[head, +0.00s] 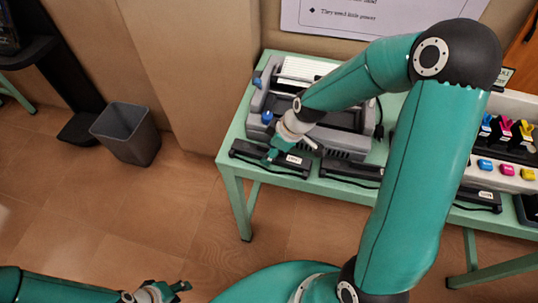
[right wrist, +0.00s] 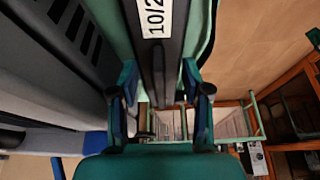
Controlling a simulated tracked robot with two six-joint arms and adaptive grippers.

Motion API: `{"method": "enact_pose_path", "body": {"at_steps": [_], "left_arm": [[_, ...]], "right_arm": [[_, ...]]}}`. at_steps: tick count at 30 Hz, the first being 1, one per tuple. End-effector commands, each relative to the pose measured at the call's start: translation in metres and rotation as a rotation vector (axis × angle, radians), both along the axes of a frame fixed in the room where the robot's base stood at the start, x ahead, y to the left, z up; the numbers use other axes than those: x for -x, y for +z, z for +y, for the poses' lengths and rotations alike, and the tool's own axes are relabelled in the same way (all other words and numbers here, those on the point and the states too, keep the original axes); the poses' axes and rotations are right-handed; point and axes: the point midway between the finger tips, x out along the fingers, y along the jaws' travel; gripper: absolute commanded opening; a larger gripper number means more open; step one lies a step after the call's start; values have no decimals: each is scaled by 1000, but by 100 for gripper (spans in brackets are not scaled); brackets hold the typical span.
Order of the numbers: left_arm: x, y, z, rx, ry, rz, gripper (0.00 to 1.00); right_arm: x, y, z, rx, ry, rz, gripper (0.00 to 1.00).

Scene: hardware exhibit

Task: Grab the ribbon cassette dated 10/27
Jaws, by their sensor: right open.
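A black ribbon cassette (head: 243,150) with a white label lies at the front left edge of the green table, in front of the grey printer. In the right wrist view this cassette (right wrist: 159,58) shows a label starting "10/2"; the rest is cut off by the frame. My right gripper (head: 277,151) is open at the cassette. In the right wrist view its fingers (right wrist: 158,85) are on either side of the cassette's dark body. My left gripper (head: 170,291) is low at the bottom left, away from the table; its opening is unclear.
The grey printer (head: 345,143) stands just behind the cassette. Another black cassette (head: 350,170) lies to the right, and one more (head: 478,195) lies beyond my right arm. A color-ink printer (head: 515,165) is at the right. A grey bin (head: 127,134) stands on the floor.

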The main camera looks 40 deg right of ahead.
Motion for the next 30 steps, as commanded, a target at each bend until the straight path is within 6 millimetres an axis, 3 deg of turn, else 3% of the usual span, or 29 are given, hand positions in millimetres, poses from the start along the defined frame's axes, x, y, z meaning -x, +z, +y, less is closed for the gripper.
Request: {"method": "enact_pose_path", "body": {"at_steps": [2, 10, 22, 30], "left_arm": [[0, 0, 0, 0, 0, 0, 40], [0, 0, 0, 0, 0, 0, 40], [0, 0, 0, 0, 0, 0, 40], [0, 0, 0, 0, 0, 0, 40]], "right_arm": [[0, 0, 0, 0, 0, 0, 48], [0, 0, 0, 0, 0, 0, 5], [0, 6, 0, 0, 1, -1, 3], [-1, 36, 0, 1, 0, -6, 3]]}}
